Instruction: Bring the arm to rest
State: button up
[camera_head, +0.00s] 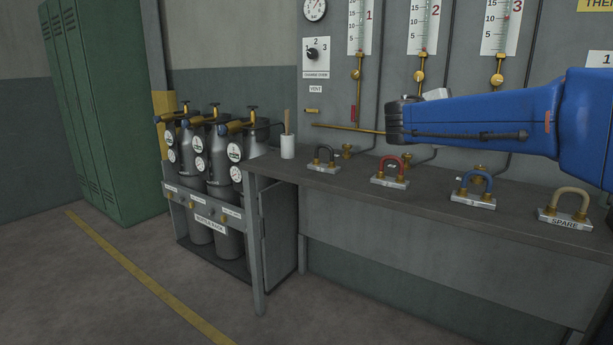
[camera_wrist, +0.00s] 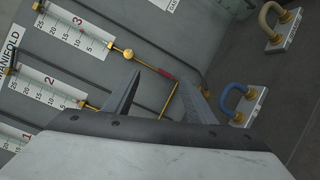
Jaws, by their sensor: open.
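My blue arm reaches in from the right over the bench in the head view. Its end, with my gripper, points left and away toward the gauge panel, and the fingers are mostly hidden there. In the wrist view my gripper (camera_wrist: 160,98) shows two dark fingers spread apart, with nothing held between them. Behind the gap is the grey panel (camera_wrist: 140,70) with a thin brass pipe.
The bench (camera_head: 340,180) carries black (camera_head: 324,158), red (camera_head: 390,170), blue (camera_head: 474,189) and tan (camera_head: 568,208) hoops on plates. A white cup (camera_head: 287,147) stands at its left end. A bottle rack (camera_head: 210,213) and green lockers (camera_head: 105,110) stand left. Floor in front is clear.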

jog(key=s+d+f+m+g+y, duration=0.1)
jog(key=s+f+m+g+y, duration=0.5)
jog(key=s+f, duration=1.35)
jog(key=s+a+f+m+y, duration=0.2)
jog(key=s+a+f+y, duration=0.2)
jog(key=s+a+f, duration=0.2)
jog(key=s+a+f+m+y, duration=0.3)
jog(key=s+a+f, duration=0.4)
jog(key=s+f, duration=0.3)
jog(key=shift+s+f+t+y, duration=0.35)
jog(key=shift+s+y, duration=0.55)
jog(key=shift+s, duration=0.35)
jog(key=shift+r, duration=0.1)
dwell(0.4)
